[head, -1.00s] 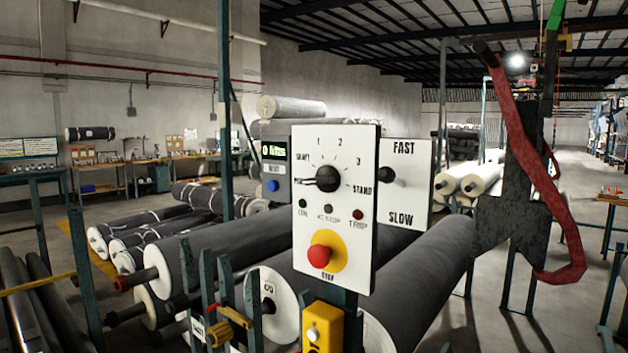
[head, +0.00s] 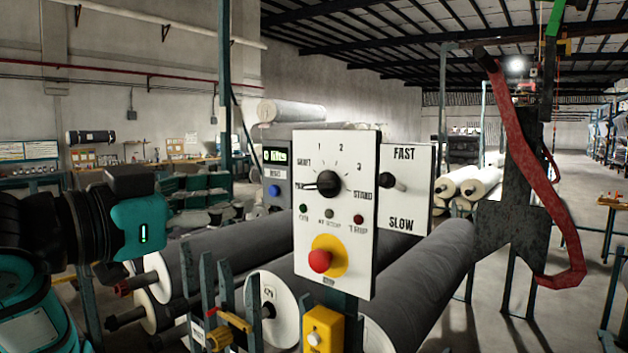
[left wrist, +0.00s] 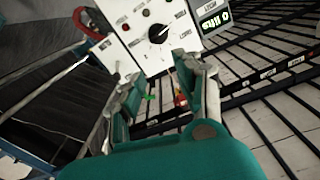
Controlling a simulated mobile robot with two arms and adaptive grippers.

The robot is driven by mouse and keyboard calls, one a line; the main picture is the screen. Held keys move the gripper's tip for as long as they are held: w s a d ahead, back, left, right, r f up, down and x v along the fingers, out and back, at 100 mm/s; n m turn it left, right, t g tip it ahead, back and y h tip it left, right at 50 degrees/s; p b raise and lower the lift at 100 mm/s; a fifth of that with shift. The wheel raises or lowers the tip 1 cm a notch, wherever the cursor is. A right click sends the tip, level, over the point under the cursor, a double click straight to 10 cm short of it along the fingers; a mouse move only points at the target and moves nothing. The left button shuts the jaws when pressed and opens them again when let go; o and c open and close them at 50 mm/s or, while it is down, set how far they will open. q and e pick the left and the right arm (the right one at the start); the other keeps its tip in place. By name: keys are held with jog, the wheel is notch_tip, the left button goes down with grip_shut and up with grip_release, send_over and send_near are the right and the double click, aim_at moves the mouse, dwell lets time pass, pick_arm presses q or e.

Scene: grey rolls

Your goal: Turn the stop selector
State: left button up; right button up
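A white control panel (head: 348,237) stands upright in the head view. A black round selector knob (head: 328,183) sits on its upper half, ringed by marks and labels such as 1, 2, 3 and STAND. The knob's pointer is turned to the left. My left gripper (head: 222,199) is to the left of the panel, apart from it. In the left wrist view the knob (left wrist: 158,33) and tilted panel (left wrist: 135,37) lie beyond my left gripper (left wrist: 160,78). Its two teal fingers are spread with nothing between them. My right gripper is not in view.
A red stop button (head: 320,261) on a yellow disc is low on the panel. A FAST/SLOW panel (head: 408,208) with a black knob stands behind right. A grey box with a green display (head: 275,156) is behind left. Large grey rolls (head: 428,278) lie below and behind.

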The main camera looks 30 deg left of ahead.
pick_arm(q)
jog(key=p, duration=0.6)
send_near(327, 178)
jog(key=w, duration=0.2)
jog(key=w+p, duration=0.1)
jog(key=w, duration=0.2)
jog(key=shift+w+d, duration=0.2)
jog(key=shift+d, duration=0.05)
jog(key=shift+w+p, duration=0.15)
jog(key=shift+p, duration=0.15)
jog(key=shift+a+r, duration=0.1)
jog(key=shift+o, duration=0.5)
jog(key=shift+w, duration=0.1)
jog(key=c, duration=0.7)
jog(key=shift+w, duration=0.1)
grip_shut()
